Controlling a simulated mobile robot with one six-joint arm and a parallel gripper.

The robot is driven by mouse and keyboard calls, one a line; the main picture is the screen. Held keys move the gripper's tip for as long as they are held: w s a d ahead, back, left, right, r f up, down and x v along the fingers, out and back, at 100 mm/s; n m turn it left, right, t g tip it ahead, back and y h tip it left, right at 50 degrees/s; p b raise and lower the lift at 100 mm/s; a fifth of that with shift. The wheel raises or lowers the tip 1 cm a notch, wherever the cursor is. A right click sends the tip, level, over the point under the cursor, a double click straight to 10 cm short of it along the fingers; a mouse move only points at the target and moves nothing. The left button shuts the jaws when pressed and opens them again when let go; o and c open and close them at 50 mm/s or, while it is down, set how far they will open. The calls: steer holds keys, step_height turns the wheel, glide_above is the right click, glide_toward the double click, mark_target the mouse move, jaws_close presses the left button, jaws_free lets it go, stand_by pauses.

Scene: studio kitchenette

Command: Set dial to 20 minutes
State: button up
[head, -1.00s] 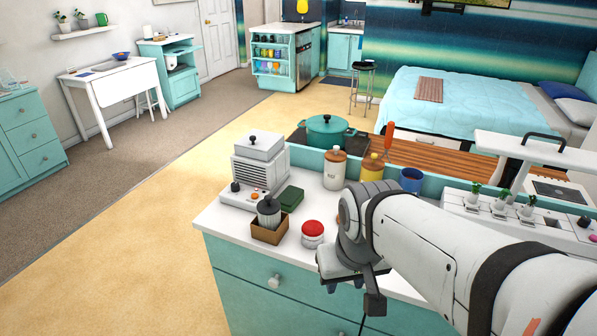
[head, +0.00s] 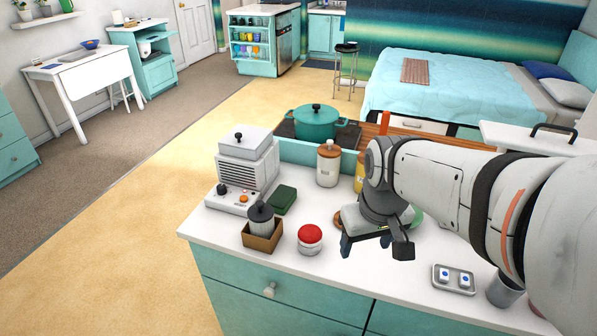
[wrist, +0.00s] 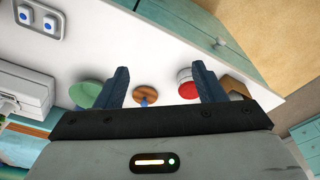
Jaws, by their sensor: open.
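No dial with readable minute marks shows. The white appliance (head: 247,163) at the counter's left has a black knob (head: 221,189) and an orange knob (head: 244,198) on its front. A red-domed round piece with a white base (head: 310,240) stands on the counter, left of my gripper (head: 366,243). In the wrist view, my gripper (wrist: 160,72) is open and empty, above the counter. A round wooden piece with a blue part (wrist: 146,94) shows between the fingers. The red-domed piece (wrist: 185,77) is partly hidden by the right finger. I cannot tell which is the dial.
A brown box (head: 262,236) holding a grey canister and a green block (head: 283,200) sit near the appliance. A green disc (wrist: 86,93) and a plate with two blue buttons (head: 454,279) lie on the counter (head: 350,285). A teal pot (head: 316,122) stands behind.

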steer(key=shift+o, duration=1.3)
steer(key=w+a+f+n+g, duration=0.1)
steer(key=w+a+n, duration=0.2)
steer(key=w, duration=0.3)
steer(key=shift+w, duration=0.4)
steer(key=n+g, duration=0.1)
steer(key=n, duration=0.3)
glide_above(310, 230)
step_height(310, 230, down, 4)
steer(key=shift+r+b, duration=0.2)
steer(key=shift+b, duration=0.25)
steer(key=shift+f, duration=0.3)
step_height(310, 230, down, 7)
steer(key=shift+f, duration=0.1)
steer(key=c, duration=1)
steer(key=shift+m, duration=0.5)
